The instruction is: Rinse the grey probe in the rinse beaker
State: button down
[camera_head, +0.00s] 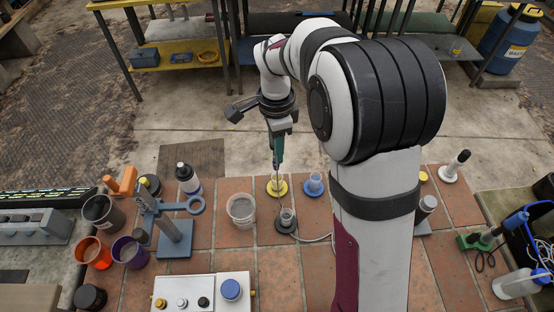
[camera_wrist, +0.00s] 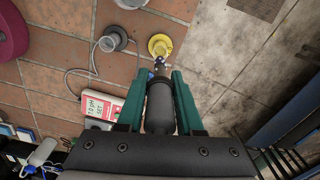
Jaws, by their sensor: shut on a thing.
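My gripper (camera_head: 278,150), with green jaws, points down and is shut on the grey probe (camera_wrist: 160,105). In the wrist view the thick dark grey body lies between the jaws (camera_wrist: 160,85). Its thin tip reaches down to the small cup on a yellow base (camera_head: 277,187); I cannot tell whether it is inside the cup. That yellow base also shows in the wrist view (camera_wrist: 160,45). A larger clear beaker (camera_head: 241,208) stands to the left, apart from the probe. No label shows which vessel is the rinse beaker.
A small cup on a blue base (camera_head: 313,185) is close on the right. A cup on a black base (camera_head: 286,222) stands in front, with a loose cable. A blue-grey ring stand (camera_head: 177,235) stands at left. A pH meter (camera_wrist: 102,107) lies on the tiles.

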jog(key=s+a+r+n, duration=0.4)
jog(key=s+a+n, duration=0.2)
jog(key=s+a, duration=0.2)
jog(key=shift+a+r, duration=0.15)
jog(key=shift+a, duration=0.3)
jog(key=shift+f, duration=2.8)
jog(key=shift+f, duration=0.15)
jog(key=shift+f, duration=3.4)
